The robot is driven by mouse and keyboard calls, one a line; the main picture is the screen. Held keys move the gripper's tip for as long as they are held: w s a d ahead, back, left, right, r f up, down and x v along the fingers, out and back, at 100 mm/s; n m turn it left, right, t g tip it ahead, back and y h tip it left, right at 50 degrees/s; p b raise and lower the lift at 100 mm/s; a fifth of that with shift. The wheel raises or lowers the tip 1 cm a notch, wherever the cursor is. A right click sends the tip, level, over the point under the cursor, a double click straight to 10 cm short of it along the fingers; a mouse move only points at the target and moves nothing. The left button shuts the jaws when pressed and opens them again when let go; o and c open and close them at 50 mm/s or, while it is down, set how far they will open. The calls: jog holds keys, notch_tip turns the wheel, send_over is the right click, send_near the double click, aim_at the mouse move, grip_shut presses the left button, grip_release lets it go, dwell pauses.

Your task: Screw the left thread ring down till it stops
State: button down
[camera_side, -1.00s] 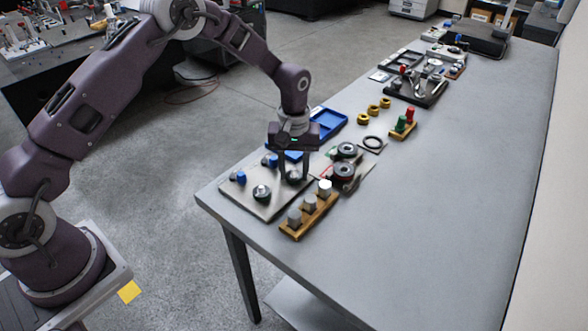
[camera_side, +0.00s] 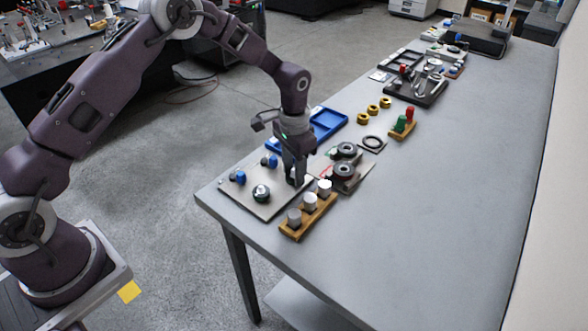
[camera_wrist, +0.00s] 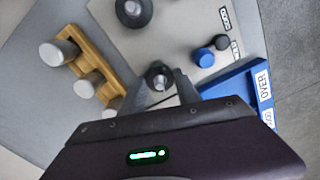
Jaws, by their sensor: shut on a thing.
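My gripper (camera_side: 295,182) points down over the grey plate (camera_side: 262,209) at the table's near end. In the wrist view its fingertips (camera_wrist: 162,93) are shut around a dark thread ring (camera_wrist: 158,74) with a grey stud in its middle. The fingers mostly hide this ring in the side view. A second dark ring (camera_side: 261,193) sits on the same plate to the left, apart from the gripper; it also shows at the top of the wrist view (camera_wrist: 133,9). How far down the held ring sits, I cannot tell.
A wooden rack (camera_side: 310,217) with grey cylinders stands close to the plate's right. Blue-capped pieces (camera_side: 238,177) lie on the plate's left side. A blue tray (camera_side: 328,123) and dark round parts (camera_side: 344,170) lie behind. The table's right side is clear.

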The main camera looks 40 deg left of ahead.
jog(key=m, duration=0.5)
jog(key=shift+w+r+m, duration=0.1)
jog(key=shift+r+m, duration=0.05)
jog(key=shift+m, duration=0.55)
jog(key=c, duration=0.9)
grip_release()
notch_tip(320, 180, up, 6)
jog(key=shift+r, duration=0.5)
